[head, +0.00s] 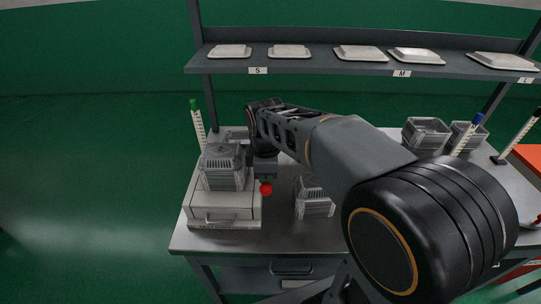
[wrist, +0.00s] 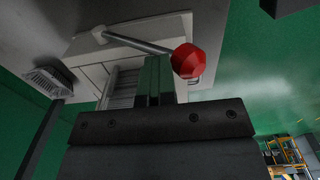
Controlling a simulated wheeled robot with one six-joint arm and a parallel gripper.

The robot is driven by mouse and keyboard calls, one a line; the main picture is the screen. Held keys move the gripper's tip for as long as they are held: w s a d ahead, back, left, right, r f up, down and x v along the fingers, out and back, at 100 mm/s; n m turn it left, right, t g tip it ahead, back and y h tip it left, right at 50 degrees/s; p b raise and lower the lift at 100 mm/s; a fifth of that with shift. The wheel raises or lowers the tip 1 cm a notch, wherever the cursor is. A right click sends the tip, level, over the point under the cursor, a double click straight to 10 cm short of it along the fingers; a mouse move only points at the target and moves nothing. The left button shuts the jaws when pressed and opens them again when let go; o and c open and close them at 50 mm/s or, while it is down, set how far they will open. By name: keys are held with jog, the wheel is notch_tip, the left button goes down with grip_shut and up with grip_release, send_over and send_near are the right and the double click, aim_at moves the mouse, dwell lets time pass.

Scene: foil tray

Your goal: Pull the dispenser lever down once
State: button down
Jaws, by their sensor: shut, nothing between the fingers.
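The dispenser (head: 226,214) is a pale box with a drawer-like front handle, at the left of the metal table. Its lever is a grey rod (wrist: 138,43) ending in a red knob (wrist: 187,61), seen in the wrist view. The red knob also shows in the head view (head: 266,188), at the right side of the dispenser. My gripper (wrist: 154,72) is shut and empty. Its fingertips are close beside the knob and overlap the rod in the wrist view; I cannot tell whether they touch. In the head view my gripper (head: 265,172) is just above the knob, partly hidden by my wrist.
A stack of foil trays (head: 222,168) sits on the dispenser. Another stack (head: 314,198) stands on the table (head: 275,237) to its right. More stacks (head: 425,134) and marked posts stand farther back. A shelf (head: 320,66) with several lidded trays spans above.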

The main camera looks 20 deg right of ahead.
dwell(0.3)
jog(key=shift+s+a+f+b, duration=0.15)
jog(key=shift+s+f+b, duration=0.25)
jog(key=shift+f+b, duration=0.15)
jog(key=shift+s+a+f+b, duration=0.1)
jog(key=shift+s+f+b, duration=0.3)
jog(key=shift+f, duration=0.2)
jog(key=shift+w+d+r+p, duration=0.1)
jog(key=shift+w+r+p, duration=0.15)
jog(key=shift+r+p, duration=0.2)
jog(key=w+d+r+p, duration=0.3)
jog(key=w+r+p, duration=0.3)
jog(key=w+p, duration=0.3)
jog(key=shift+w+r, duration=0.15)
jog(key=shift+w, duration=0.4)
jog(key=shift+d, duration=0.1)
jog(key=shift+r, duration=0.1)
notch_tip(320, 180, up, 9)
jog(key=p, duration=0.7)
jog(key=shift+p, duration=0.3)
